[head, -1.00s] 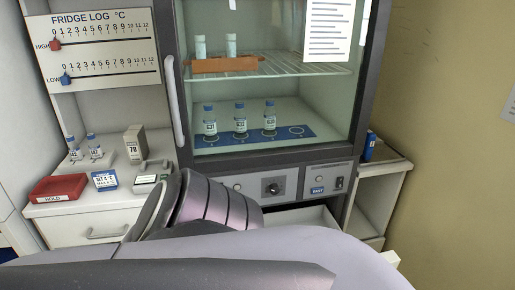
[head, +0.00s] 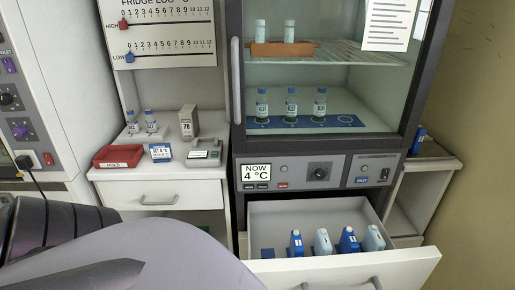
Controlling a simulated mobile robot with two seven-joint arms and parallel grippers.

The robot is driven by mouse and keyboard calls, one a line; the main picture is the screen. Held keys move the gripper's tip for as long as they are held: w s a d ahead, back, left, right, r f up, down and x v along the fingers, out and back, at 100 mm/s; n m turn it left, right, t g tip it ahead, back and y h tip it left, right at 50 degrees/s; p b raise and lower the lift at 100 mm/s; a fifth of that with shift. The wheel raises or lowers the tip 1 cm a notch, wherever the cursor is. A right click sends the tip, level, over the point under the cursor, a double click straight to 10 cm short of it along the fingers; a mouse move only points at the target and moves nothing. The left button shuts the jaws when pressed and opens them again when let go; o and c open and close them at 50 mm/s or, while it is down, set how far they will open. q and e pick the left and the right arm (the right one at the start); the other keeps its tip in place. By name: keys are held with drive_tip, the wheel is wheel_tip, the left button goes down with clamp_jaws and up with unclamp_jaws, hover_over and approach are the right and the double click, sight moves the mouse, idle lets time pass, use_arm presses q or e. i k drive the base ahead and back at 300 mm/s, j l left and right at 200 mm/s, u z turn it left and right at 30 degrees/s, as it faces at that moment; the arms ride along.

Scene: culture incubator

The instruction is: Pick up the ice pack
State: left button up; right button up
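A similar blue item (head: 418,140) stands on the side counter at the right, partly hidden by the fridge. A large arm part of mine fills the lower left. Neither of my grippers shows, and nothing is seen touching the packs.
The fridge (head: 240,150) holds bottles on a blue mat and an orange rack above. Its display (head: 256,172) reads NOW 4 °C. The left counter (head: 215,173) bears a red tray (head: 118,157), small bottles and devices. The open drawer juts out in front of the fridge.

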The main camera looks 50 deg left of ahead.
sight(323, 246)
drive_tip(key=i+u, duration=0.1)
drive_tip(key=u, duration=0.3)
drive_tip(key=i+u, duration=0.15)
drive_tip(key=u, duration=0.25)
drive_tip(key=i+u, duration=0.1)
drive_tip(key=u, duration=0.3)
drive_tip(key=i+j+z, duration=0.15)
drive_tip(key=j, duration=0.25)
drive_tip(key=i+j+z, duration=0.15)
drive_tip(key=j, duration=0.25)
